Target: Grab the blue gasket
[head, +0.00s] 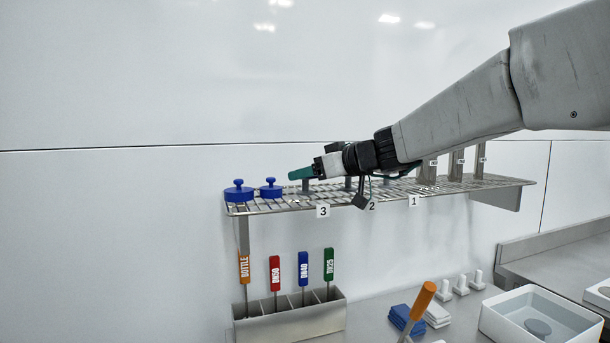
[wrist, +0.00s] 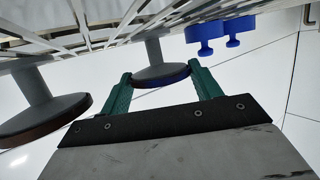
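In the wrist view, which appears upside down, the blue gasket (wrist: 165,79) shows as a thin dark blue rim on the round end of a grey stemmed piece (wrist: 153,52). My gripper (wrist: 161,73) has its two green fingers apart, one on each side of that round end. The fingertips are very close to its edges; I cannot tell whether they touch. In the head view my gripper (head: 300,173) is low over the wire rack (head: 270,207), near label 3. The gasket cannot be made out there.
A second grey stemmed piece with a dark reddish-brown rim (wrist: 30,130) is at the left of the wrist view. Two blue knobbed lids (head: 238,192) stand on the rack's left end. A holder (head: 290,320) with coloured-handled tools sits below. The wall is behind.

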